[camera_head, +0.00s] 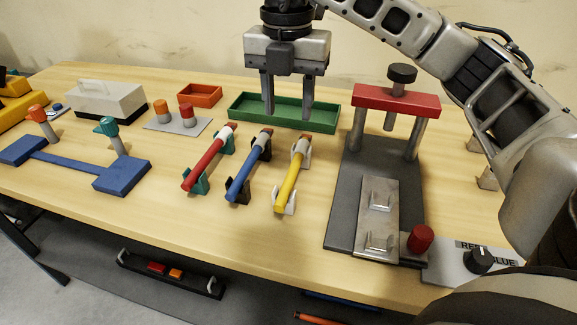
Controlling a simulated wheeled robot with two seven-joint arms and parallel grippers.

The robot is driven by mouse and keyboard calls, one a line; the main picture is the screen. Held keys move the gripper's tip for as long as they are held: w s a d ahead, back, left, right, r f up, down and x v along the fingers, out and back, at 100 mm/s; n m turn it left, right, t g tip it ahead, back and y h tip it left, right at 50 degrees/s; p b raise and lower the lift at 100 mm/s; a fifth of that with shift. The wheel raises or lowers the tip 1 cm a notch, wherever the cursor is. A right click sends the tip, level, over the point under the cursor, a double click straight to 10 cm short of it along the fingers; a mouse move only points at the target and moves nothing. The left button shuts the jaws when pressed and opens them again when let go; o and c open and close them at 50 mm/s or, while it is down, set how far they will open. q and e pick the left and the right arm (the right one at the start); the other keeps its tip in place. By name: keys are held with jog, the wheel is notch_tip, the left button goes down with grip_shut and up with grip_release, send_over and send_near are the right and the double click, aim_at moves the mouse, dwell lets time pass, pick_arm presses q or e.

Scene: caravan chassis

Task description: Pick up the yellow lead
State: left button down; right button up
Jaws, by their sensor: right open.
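The yellow lead (287,187) is a rod with a pale upper end. It lies slanted in a white holder (285,205) near the middle of the table. A blue lead (246,172) in a black holder and a red lead (206,165) in a teal holder lie to its left. My right gripper (287,114) points down, its two fingers wide apart with nothing between them. It is above and behind the leads, in front of the green tray (240,113) in the picture. My left gripper is not in view.
A press with a red crossbar (395,100) and dark base stands right of the yellow lead. A selector panel (455,258) is at the front right. A blue fixture (122,178), a grey-white box (105,100) and an orange tray (200,95) are at left. The table front is clear.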

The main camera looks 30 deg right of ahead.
send_over(291, 173)
jog(key=f, duration=0.8)
jog(key=shift+a+f, duration=0.3)
jog(key=shift+f, duration=0.05)
jog(key=shift+d+f, duration=0.15)
jog(key=shift+f, duration=1.2)
jog(key=shift+d+f, duration=0.1)
jog(key=shift+f, duration=1.2)
grip_shut()
